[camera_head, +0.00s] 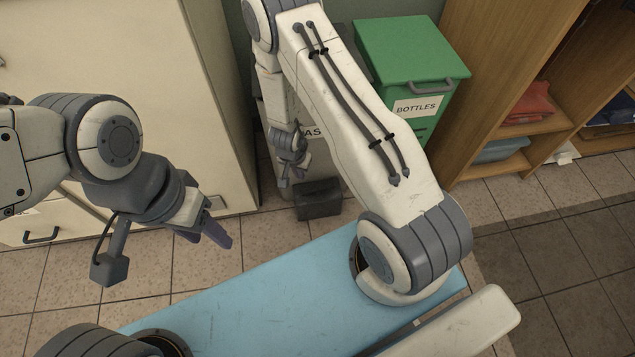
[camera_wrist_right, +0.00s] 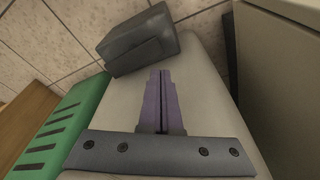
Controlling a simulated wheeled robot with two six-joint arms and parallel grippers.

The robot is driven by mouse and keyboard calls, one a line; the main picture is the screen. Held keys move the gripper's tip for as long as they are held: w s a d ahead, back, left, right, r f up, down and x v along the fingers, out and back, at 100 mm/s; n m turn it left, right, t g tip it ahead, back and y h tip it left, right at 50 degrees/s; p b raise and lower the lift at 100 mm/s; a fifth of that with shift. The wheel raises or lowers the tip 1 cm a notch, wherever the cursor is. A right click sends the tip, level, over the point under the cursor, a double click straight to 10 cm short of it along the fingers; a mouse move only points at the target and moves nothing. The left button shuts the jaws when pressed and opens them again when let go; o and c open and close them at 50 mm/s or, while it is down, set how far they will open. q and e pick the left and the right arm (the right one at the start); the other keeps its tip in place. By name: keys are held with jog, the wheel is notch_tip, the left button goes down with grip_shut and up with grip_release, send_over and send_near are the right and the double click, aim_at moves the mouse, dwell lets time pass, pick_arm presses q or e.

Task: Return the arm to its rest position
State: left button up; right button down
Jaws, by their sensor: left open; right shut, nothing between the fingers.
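My right arm reaches out from my blue-topped base, up to a raised elbow. Its forearm hangs down in front of a grey bin (camera_head: 314,155), whose label is mostly hidden. The right gripper (camera_head: 283,182) is at the lower end, small and partly hard to make out. In the right wrist view, its purple fingers (camera_wrist_right: 161,98) are shut together with nothing between them, in front of the grey bin's wall (camera_wrist_right: 200,75). My left gripper (camera_head: 212,235) is open and empty at the left, pointing down and to the right over the floor.
A dark pedal (camera_head: 318,199) juts from the grey bin's foot, close to the right gripper; it also shows in the wrist view (camera_wrist_right: 139,42). A green bottles bin (camera_head: 412,50) and wooden shelves (camera_head: 485,80) stand right. A cream cabinet (camera_head: 120,60) stands left. Tiled floor is clear.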

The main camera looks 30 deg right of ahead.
pick_arm(q)
jog(key=shift+r, duration=0.4)
